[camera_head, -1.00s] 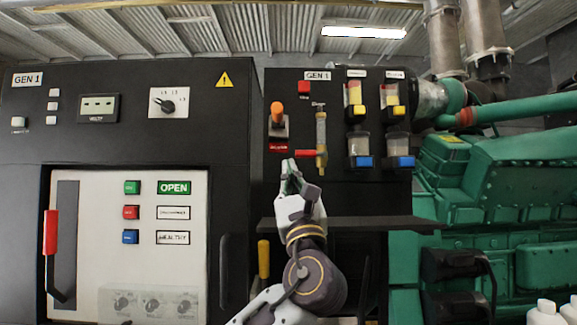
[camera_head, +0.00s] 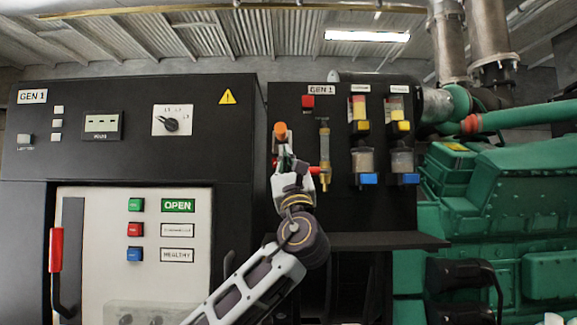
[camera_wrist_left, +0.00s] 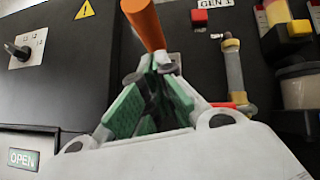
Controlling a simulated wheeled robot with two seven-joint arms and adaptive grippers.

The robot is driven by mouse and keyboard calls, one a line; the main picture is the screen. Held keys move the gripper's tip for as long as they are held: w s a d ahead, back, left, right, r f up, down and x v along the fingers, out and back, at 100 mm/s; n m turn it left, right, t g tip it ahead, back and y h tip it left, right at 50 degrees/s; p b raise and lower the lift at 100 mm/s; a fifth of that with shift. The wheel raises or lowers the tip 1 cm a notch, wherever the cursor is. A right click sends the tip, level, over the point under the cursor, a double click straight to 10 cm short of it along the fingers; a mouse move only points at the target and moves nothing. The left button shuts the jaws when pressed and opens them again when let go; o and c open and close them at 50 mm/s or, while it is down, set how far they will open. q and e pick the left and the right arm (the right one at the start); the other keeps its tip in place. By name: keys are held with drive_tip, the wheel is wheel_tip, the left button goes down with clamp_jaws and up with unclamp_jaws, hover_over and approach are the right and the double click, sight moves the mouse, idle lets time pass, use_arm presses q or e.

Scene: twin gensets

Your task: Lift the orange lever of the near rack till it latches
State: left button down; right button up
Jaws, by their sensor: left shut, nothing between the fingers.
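The orange lever (camera_head: 280,131) is on the front of the black GEN 1 rack (camera_head: 340,215), left of the brass-ended sight tube. My left gripper (camera_head: 284,150) is just below the orange knob, with its fingers shut and empty. In the left wrist view the orange lever (camera_wrist_left: 144,22) rises from behind the shut green-padded fingertips (camera_wrist_left: 158,68). Whether the fingertips touch it I cannot tell. The lever's base and plate are mostly hidden behind my gripper.
A red-handled valve with a sight tube (camera_head: 324,150) is close to the right of the gripper. Two filter bowls (camera_head: 363,160) hang further right. A black shelf (camera_head: 385,241) juts out below. The GEN 1 cabinet (camera_head: 140,130) stands left, the green engine (camera_head: 500,220) right.

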sight(281, 135)
use_arm(q)
drive_tip(key=shift+a+r, duration=0.2)
drive_tip(key=shift+r, duration=0.55)
use_arm(e)
drive_tip(key=shift+d+r, duration=0.2)
drive_tip(key=shift+r, duration=0.15)
drive_tip(key=shift+a, duration=0.2)
use_arm(q)
drive_tip(key=shift+s+r, duration=0.1)
drive_tip(key=shift+r, duration=0.1)
use_arm(e)
drive_tip(key=shift+a, duration=0.35)
use_arm(q)
drive_tip(key=shift+r, duration=0.1)
use_arm(e)
drive_tip(key=shift+r, duration=0.1)
